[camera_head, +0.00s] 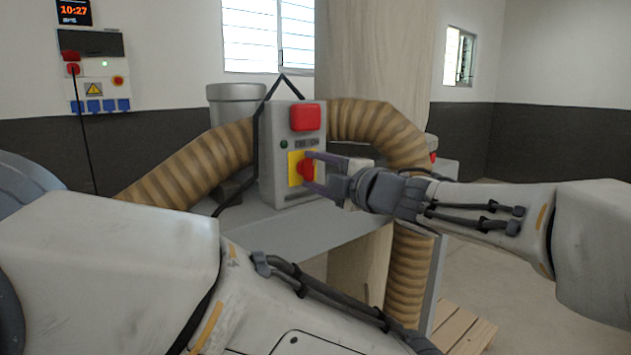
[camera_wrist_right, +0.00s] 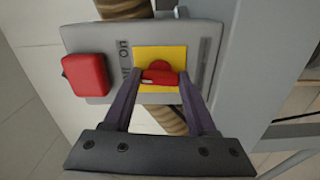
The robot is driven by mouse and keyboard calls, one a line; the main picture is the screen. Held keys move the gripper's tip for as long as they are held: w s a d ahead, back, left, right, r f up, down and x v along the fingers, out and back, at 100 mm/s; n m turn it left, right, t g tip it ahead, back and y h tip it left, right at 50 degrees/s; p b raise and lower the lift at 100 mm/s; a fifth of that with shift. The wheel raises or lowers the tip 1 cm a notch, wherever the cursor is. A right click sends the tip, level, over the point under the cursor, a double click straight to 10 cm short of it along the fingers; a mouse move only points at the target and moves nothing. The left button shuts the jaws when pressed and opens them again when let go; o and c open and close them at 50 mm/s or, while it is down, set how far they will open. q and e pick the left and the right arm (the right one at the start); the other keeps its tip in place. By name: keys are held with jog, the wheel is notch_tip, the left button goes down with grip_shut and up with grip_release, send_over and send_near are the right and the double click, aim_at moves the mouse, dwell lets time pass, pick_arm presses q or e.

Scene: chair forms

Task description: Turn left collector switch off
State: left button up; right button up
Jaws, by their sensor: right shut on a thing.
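The collector's grey switch box (camera_head: 279,180) stands on the grey machine in the middle of the head view. It has a red block (camera_head: 305,117) at its top and a red rotary switch (camera_head: 306,169) on a yellow plate (camera_head: 293,158). My right gripper (camera_head: 311,171) reaches in from the right with its fingers at the red switch. In the right wrist view its two fingers close on the red switch (camera_wrist_right: 160,76), over the yellow plate (camera_wrist_right: 152,54). My left arm crosses the lower left, but its gripper is out of view.
Ribbed tan hoses (camera_head: 200,160) curve away on both sides of the box. A black cable hangs over the box. A wall panel (camera_head: 95,75) with blue sockets is at the upper left. A wooden pallet (camera_head: 460,330) lies on the floor at lower right.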

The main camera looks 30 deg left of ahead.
jog(key=shift+f+n, duration=0.1)
jog(key=shift+n, duration=0.4)
jog(key=shift+b, duration=0.3)
jog(key=o, duration=1.4)
jog(key=shift+c, duration=0.2)
jog(key=shift+s+d, duration=0.1)
jog(key=shift+d, duration=0.3)
jog(key=b+v, duration=0.2)
jog(key=v, duration=0.7)
jog(key=shift+s+d+b, duration=0.25)
jog(key=shift+d+b, duration=0.05)
jog(key=shift+b, duration=0.1)
